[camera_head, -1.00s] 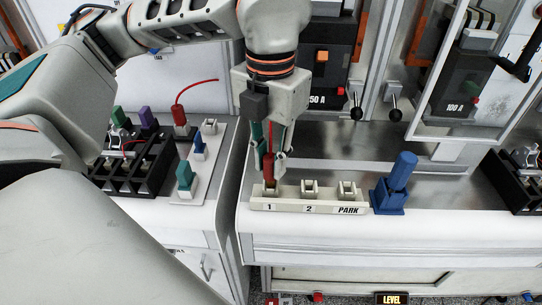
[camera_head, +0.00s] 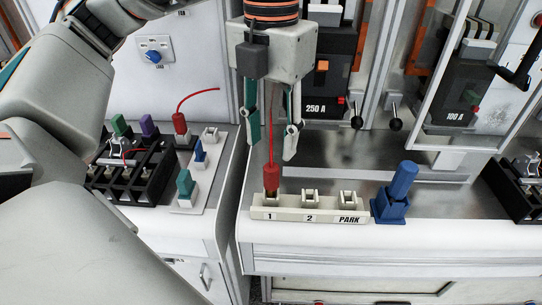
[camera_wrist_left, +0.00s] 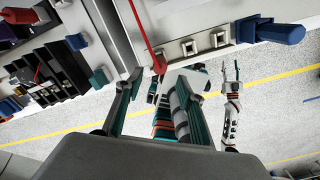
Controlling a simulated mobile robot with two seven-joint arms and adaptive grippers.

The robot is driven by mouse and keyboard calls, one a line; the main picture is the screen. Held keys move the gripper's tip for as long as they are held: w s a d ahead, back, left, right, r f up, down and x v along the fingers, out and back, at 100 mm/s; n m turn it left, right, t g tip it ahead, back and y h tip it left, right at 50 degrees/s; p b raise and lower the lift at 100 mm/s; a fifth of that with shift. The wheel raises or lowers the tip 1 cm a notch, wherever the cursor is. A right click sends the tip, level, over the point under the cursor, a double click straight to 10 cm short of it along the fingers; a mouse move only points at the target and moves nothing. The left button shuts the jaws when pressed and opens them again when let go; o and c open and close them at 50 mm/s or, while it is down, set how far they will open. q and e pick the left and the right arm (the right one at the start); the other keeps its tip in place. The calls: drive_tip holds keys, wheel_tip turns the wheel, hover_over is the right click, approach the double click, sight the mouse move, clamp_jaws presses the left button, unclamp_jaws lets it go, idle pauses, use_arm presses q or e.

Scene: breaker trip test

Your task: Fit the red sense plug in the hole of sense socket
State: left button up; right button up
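The red sense plug (camera_head: 272,179) stands upright in the socket above label 1 on the pale socket strip (camera_head: 290,214), with its red wire rising from its top. How deep it sits cannot be told. My left gripper (camera_head: 270,150) is open and empty above the plug, its teal-grey fingers to either side of the wire. In the left wrist view, the red plug (camera_wrist_left: 159,63) shows beyond the open left fingers (camera_wrist_left: 152,82). Sockets 2 (camera_head: 310,197) and PARK (camera_head: 348,198) are empty. Pale robot-arm parts show beyond the left fingers there; my right gripper's state is unclear.
On the left counter are another red plug with a wire (camera_head: 180,124), a teal plug (camera_head: 185,184), a small blue plug (camera_head: 200,150) and a black terminal block (camera_head: 125,183). Breakers stand behind.

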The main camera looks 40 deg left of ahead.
sight(271, 167)
use_arm(q)
drive_tip(key=shift+r, duration=2.2)
drive_tip(key=c, duration=0.7)
drive_tip(key=f+m+p, duration=0.1)
drive_tip(key=p, duration=0.3)
clamp_jaws()
drive_tip(key=shift+f+p, duration=0.3)
drive_tip(key=shift+f, duration=0.45)
wheel_tip(271, 167, down, 6)
drive_tip(key=b, duration=0.4)
drive_tip(key=shift+r, duration=0.1)
